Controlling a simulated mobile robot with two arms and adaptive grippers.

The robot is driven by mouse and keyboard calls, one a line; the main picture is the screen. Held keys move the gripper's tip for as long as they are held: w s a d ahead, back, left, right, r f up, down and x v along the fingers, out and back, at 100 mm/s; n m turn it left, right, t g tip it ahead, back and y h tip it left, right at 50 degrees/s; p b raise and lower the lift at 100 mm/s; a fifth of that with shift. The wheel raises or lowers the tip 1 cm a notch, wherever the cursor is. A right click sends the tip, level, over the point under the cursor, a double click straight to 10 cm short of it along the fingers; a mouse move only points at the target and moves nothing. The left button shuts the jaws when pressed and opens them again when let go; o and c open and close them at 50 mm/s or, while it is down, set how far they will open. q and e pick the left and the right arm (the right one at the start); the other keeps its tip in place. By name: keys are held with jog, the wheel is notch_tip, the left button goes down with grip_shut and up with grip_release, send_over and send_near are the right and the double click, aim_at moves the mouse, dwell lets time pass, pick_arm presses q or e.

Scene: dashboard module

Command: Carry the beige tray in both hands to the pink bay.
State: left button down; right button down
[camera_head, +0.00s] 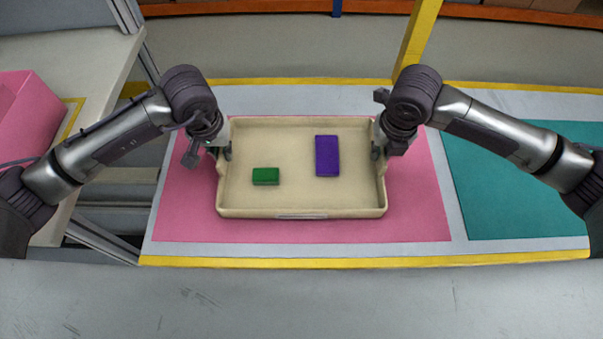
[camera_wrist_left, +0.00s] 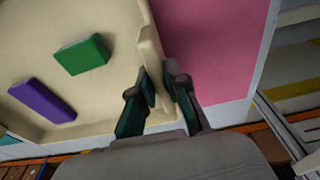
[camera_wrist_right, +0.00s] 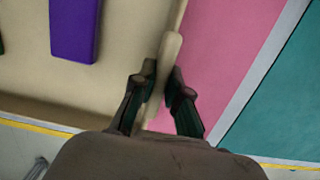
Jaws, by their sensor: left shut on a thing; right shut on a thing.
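The beige tray (camera_head: 300,208) is over the pink bay (camera_head: 415,205) in the head view, within its outline. I cannot tell whether it rests on the surface or is held just above it. A green block (camera_head: 266,176) and a purple block (camera_head: 327,156) lie inside the tray. My left gripper (camera_head: 224,150) is shut on the tray's left wall, which also shows between its fingers in the left wrist view (camera_wrist_left: 160,85). My right gripper (camera_head: 378,150) is shut on the tray's right wall, seen between its fingers in the right wrist view (camera_wrist_right: 162,85).
A teal bay (camera_head: 510,190) lies to the right of the pink one. A yellow post (camera_head: 418,40) stands behind the table. A side table with a pink bin (camera_head: 28,115) is at the left. Yellow tape (camera_head: 350,262) marks the table's front edge.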

pick_arm(q)
jog(key=shift+a+f+b, duration=0.1)
jog(key=shift+f+b, duration=0.2)
jog(key=shift+f, duration=0.3)
pick_arm(e)
jog(key=shift+d+f, duration=0.1)
jog(key=shift+f, duration=0.5)
pick_arm(q)
jog(key=c, duration=1.2)
grip_release()
jog(key=shift+r, duration=0.2)
pick_arm(e)
jog(key=c, duration=1.2)
grip_release()
jog(key=shift+r, duration=0.2)
pick_arm(q)
jog(key=shift+r, duration=0.1)
